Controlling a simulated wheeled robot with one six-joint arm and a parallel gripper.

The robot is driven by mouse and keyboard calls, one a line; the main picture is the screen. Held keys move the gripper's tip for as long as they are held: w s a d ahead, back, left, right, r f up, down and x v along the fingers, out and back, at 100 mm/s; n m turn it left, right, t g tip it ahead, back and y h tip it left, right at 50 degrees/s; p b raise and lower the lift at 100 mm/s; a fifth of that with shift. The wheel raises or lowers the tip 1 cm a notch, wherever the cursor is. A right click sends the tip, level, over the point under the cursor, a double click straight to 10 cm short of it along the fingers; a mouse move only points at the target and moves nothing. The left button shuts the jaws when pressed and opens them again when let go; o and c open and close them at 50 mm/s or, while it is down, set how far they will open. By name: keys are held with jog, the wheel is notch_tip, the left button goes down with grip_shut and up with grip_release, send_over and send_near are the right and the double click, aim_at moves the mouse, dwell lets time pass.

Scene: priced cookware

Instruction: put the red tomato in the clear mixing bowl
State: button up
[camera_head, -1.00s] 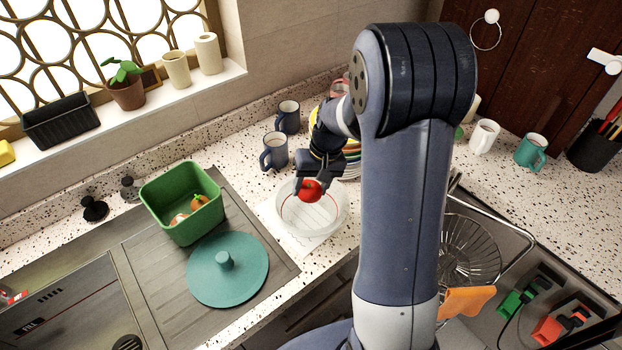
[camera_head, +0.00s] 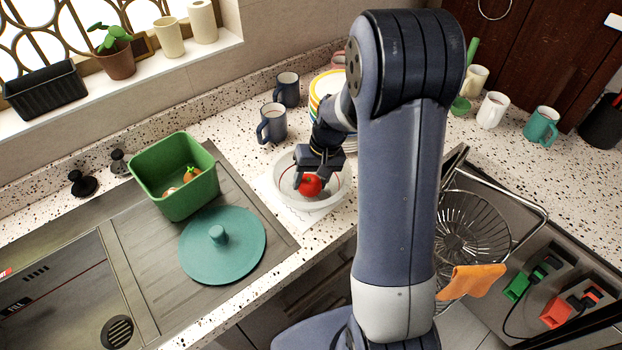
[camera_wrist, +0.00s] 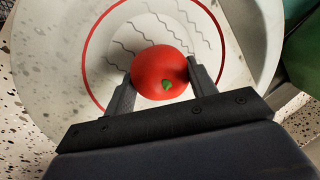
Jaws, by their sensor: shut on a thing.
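The red tomato (camera_head: 310,185) is between the fingers of my gripper (camera_head: 312,180), which is shut on it. In the wrist view the tomato (camera_wrist: 160,72) has a small green stem patch, and the fingers of my gripper (camera_wrist: 162,92) press on its left and right sides. The clear mixing bowl (camera_head: 338,200) stands on the counter, and the tomato is inside its outline. In the wrist view the bowl (camera_wrist: 250,40) surrounds the tomato, with a red ring and wavy grey lines showing. I cannot tell whether the tomato touches the bowl's bottom.
Left of the bowl are a green tub (camera_head: 180,205) holding vegetables and a teal lid (camera_head: 240,260). Dark mugs (camera_head: 272,125) and stacked plates (camera_head: 322,88) stand behind it.

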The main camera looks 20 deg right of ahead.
jog(key=o, duration=1.6)
notch_tip(320, 180, up, 8)
jog(key=p, duration=0.5)
jog(key=shift+f, duration=0.35)
jog(key=b+v, duration=0.1)
jog(key=v, duration=1)
jog(key=shift+b, duration=0.4)
